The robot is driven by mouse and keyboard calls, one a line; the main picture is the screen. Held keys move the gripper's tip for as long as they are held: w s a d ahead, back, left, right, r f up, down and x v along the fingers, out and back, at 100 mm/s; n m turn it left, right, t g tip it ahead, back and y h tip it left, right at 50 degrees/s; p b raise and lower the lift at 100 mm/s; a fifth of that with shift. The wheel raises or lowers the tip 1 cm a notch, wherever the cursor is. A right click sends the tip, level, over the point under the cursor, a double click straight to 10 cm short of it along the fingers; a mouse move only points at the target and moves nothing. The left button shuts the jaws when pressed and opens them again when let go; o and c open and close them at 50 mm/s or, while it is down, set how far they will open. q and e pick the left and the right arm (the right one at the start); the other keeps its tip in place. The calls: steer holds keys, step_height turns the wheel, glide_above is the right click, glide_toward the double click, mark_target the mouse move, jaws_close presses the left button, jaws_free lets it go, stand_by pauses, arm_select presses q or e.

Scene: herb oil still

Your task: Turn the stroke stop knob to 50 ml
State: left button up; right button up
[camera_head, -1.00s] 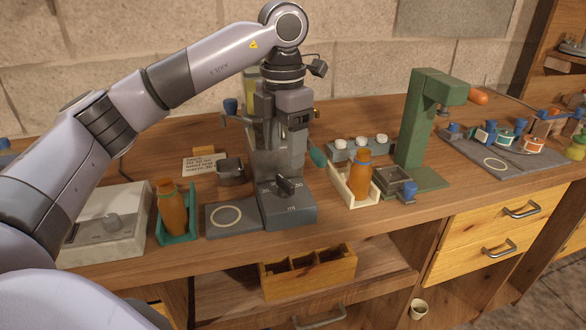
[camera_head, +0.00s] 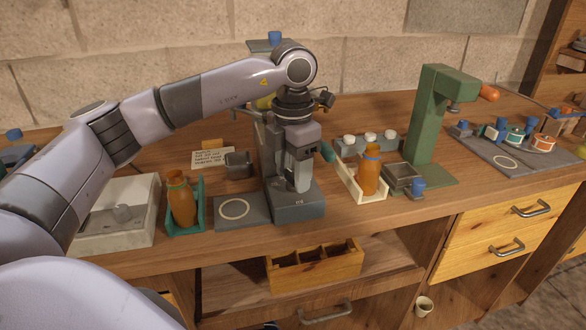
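The dispenser has a dark grey base (camera_head: 304,212) with "ml" marked on its front, and a flat plate with a pale ring (camera_head: 234,209) at its left. My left gripper (camera_head: 297,188) points down over the base, its fingertips low at the top of the base. The stroke stop knob is hidden behind the fingers. I cannot tell whether they touch or close on it. The dispenser's column is mostly behind my gripper and wrist. My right gripper is not in view.
A brown bottle in a teal holder (camera_head: 171,232) stands left, beside a white scale-like box (camera_head: 108,235). Another brown bottle (camera_head: 369,172) in a cream tray stands close right. A green press (camera_head: 425,125) stands farther right. A small card (camera_head: 212,156) lies behind.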

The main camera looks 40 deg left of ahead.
arm_select(q)
steer(key=shift+m, duration=0.3)
steer(key=m, duration=0.7)
steer(key=shift+r+m+p, duration=0.1)
steer(key=shift+m+p, duration=0.2)
steer(key=shift+p, duration=0.1)
steer(key=m, duration=0.4)
steer(key=shift+w, duration=0.1)
steer(key=shift+m, duration=2)
steer(key=o, duration=0.8)
steer(key=shift+c, duration=0.2)
